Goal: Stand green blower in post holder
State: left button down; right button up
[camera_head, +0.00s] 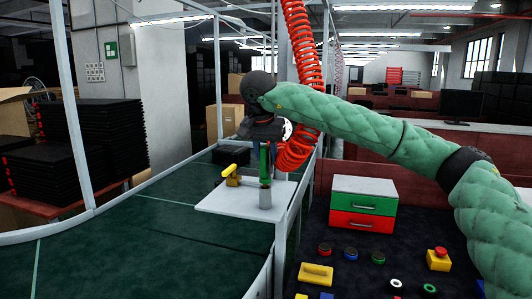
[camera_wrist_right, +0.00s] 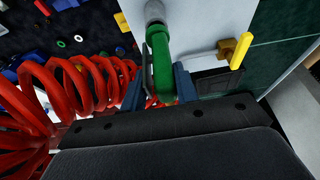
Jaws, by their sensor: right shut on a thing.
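The green blower (camera_head: 264,164) is upright between the blue fingers of my right gripper (camera_head: 265,146), which is shut on it. It also shows in the right wrist view (camera_wrist_right: 162,65) as a bent green tube. The grey post holder (camera_head: 265,198) stands on a white plate (camera_head: 232,206), directly below the blower. The blower's lower end meets the top of the post holder (camera_wrist_right: 154,10); I cannot tell how deep it sits inside. My left gripper is not in view.
A yellow-handled part (camera_head: 232,176) stands on the plate, left of the blower. A red coiled hose (camera_head: 300,80) hangs close beside my right gripper. The green conveyor (camera_head: 150,245) lies left. A dark table at right holds a drawer box (camera_head: 362,204), buttons and a yellow handle (camera_head: 316,273).

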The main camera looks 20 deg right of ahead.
jog(key=shift+f+b, duration=0.4)
jog(key=shift+f, duration=0.4)
jog(key=o, duration=0.8)
jog(key=shift+b+v, duration=0.95)
jog(key=shift+v, duration=2.95)
